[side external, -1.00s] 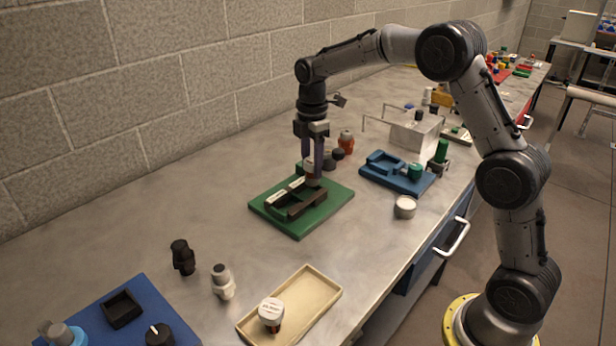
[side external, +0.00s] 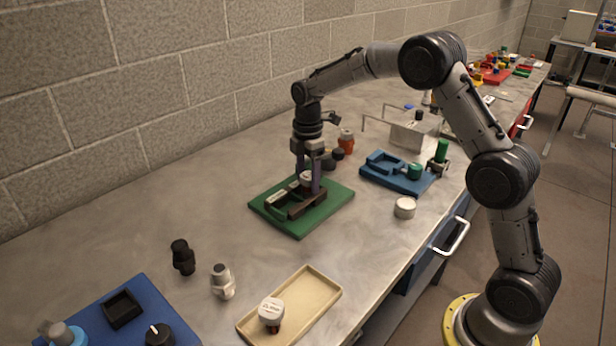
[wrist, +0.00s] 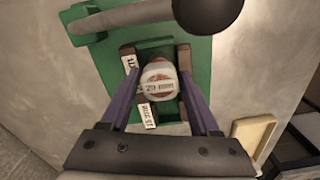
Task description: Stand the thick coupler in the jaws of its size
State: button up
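A white-capped coupler (wrist: 160,84) with a label reading about "29 mm" stands between dark jaws (wrist: 184,85) on a green board (wrist: 200,60). It looks upright, with its lower part hidden. In the side view, the coupler's cap (side external: 306,177) shows above the jaws (side external: 300,208) on the green board (side external: 335,195). White labels on the jaws are not clearly readable. Another white-capped coupler (side external: 271,309) stands in a beige tray (side external: 318,286).
A black fitting (side external: 182,257) and a grey-white fitting (side external: 222,281) stand left of the tray. A blue fixture (side external: 385,165), a white round cap (side external: 404,207) and an orange-red fitting (side external: 346,142) are near the board. The bench left of the board is clear.

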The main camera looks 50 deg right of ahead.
aim_at(308, 175)
jog(key=shift+o, duration=0.8)
notch_tip(308, 175, up, 12)
jog(key=s+a+r+m+t, duration=0.1)
jog(key=s+a+r+m, duration=0.15)
jog(key=s+r, duration=0.3)
jog(key=s+a+r+m+t, duration=0.2)
jog(key=s+m, duration=0.3)
jog(key=s, duration=0.6)
jog(key=s+f+m+t, duration=0.1)
jog(key=s+f+m, duration=0.2)
jog(key=s, duration=0.5)
jog(key=s+a+f+m+t, duration=0.1)
jog(key=s+f+m, duration=0.2)
jog(key=s, duration=0.5)
jog(key=shift+s+a+f+m+t, duration=0.2)
jog(key=shift+s+a+m+t, duration=0.1)
jog(key=shift+m, duration=0.45)
